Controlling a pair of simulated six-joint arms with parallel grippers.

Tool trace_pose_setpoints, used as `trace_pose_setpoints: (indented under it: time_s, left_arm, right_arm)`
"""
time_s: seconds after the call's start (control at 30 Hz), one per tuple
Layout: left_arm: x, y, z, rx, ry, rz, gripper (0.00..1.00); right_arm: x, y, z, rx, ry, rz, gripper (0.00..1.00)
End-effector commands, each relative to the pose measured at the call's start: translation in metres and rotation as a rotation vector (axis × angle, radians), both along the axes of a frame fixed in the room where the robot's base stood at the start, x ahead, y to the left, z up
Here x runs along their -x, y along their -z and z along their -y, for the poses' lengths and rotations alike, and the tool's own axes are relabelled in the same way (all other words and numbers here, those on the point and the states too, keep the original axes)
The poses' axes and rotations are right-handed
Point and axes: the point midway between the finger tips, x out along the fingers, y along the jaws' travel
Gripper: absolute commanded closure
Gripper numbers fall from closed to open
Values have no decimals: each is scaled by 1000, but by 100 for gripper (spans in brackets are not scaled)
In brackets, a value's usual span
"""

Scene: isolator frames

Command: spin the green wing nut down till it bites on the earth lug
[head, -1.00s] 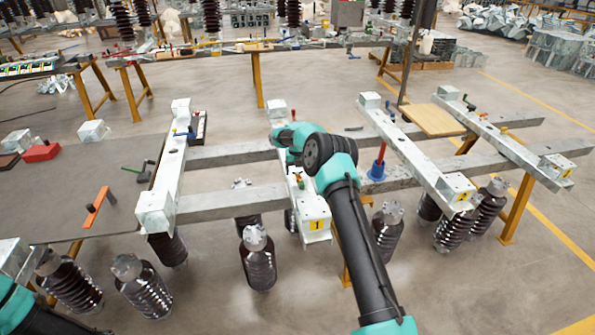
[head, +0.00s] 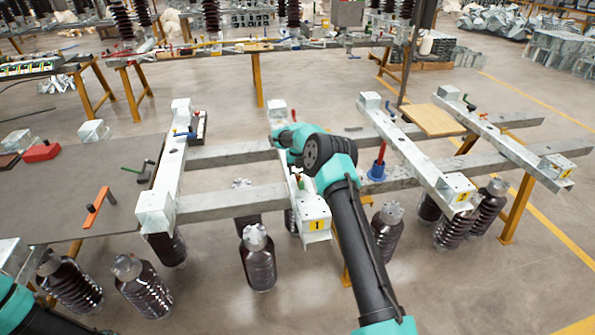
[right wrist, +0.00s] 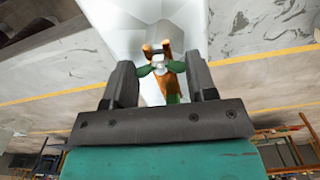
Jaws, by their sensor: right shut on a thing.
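The green wing nut (right wrist: 146,71) sits between the two dark fingers of my right gripper (right wrist: 162,74) in the right wrist view, one wing towards each finger. A copper-coloured earth lug (right wrist: 166,50) shows around the pale stud at its middle. In the head view my right gripper (head: 297,176) is low over the pale beam with the yellow label 1 (head: 317,225); my own arm covers much of it. My right gripper is shut on the wing nut. Whether the nut touches the lug is not clear. Only teal arm parts of my left side show, at the lower left corner.
Two more numbered beams (head: 425,165) stand to the right on long grey rails (head: 235,199). A blue cup-like piece with a red handle (head: 377,170) is close right of my arm. An orange tool (head: 98,206) lies on the left table.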

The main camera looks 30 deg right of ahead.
Motion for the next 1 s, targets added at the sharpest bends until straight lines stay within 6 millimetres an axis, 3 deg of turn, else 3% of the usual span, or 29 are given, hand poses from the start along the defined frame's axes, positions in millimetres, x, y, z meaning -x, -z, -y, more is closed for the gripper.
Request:
trace_pose_setpoints:
  time_s: [0.47,1.0]
  left_arm:
    - [0,0,0,0,0,0,57]
    - [0,0,0,0,0,0,57]
  right_arm:
    - [0,0,0,0,153,0,72]
    - [0,0,0,0,629,1,72]
